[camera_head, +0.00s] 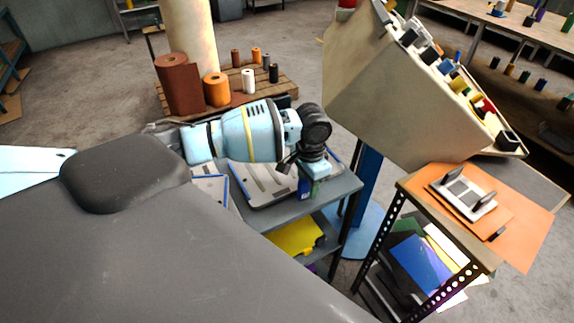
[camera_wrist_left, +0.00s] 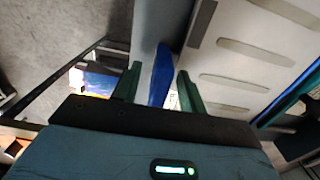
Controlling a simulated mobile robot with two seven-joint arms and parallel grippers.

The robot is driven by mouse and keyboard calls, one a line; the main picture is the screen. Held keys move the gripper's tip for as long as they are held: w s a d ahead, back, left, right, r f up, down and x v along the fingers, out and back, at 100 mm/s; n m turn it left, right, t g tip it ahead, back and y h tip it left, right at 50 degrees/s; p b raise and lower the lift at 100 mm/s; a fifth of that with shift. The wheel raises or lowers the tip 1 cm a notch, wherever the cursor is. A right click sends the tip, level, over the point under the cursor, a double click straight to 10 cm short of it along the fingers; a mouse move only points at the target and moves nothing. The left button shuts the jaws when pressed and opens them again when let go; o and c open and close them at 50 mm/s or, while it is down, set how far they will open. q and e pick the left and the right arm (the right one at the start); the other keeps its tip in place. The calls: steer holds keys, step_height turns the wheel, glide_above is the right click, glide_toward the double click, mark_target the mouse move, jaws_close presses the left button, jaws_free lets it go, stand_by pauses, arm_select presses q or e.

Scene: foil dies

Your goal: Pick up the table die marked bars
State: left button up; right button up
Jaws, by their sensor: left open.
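My left gripper (camera_head: 309,182) points down at the right end of the grey cart top. In the left wrist view its two green fingers (camera_wrist_left: 158,80) are apart. A blue upright piece (camera_wrist_left: 161,74) stands between them, with a gap seen at its left; whether it touches the right finger I cannot tell. The blue piece also shows below the gripper in the head view (camera_head: 304,187). No bars mark can be read on it, so I cannot tell whether it is the named die. My right gripper is not in view.
A light tray (camera_head: 262,190) with slots and a blue edge lies beside the gripper on the grey cart (camera_head: 334,189). A yellow item (camera_head: 297,236) is on the shelf below. An orange-topped stand (camera_head: 525,232) and a large beige slanted case (camera_head: 400,100) are to the right.

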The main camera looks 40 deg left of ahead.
arm_select(q)
steer(key=shift+f, duration=0.4)
jaws_close()
steer(key=shift+w+r, duration=0.1)
steer(key=shift+r, duration=0.05)
stand_by(1.0)
